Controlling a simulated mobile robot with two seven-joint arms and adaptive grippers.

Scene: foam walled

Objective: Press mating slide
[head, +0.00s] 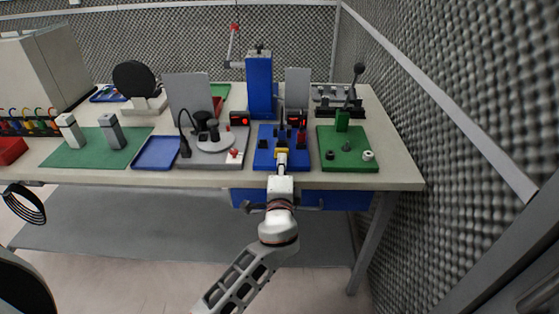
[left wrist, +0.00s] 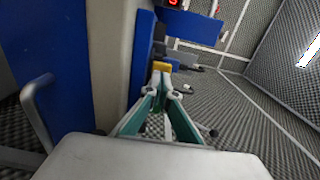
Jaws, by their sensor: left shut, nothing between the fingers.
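A blue fixture plate (head: 263,161) lies at the table's front edge, with dark blocks and a red part on it. A yellow piece (head: 282,154) sits at its front middle and also shows in the left wrist view (left wrist: 161,66). I cannot tell for sure which part is the mating slide. My left gripper (head: 281,172) reaches in from the front, its fingers shut and empty. In the left wrist view its fingertips (left wrist: 165,88) are right by the yellow piece; I cannot tell whether they touch it. My right gripper is not in view.
A blue tall press (head: 259,85) stands behind. A blue drawer (head: 340,200) hangs below the tabletop. A foam wall (head: 440,110) bounds the right.

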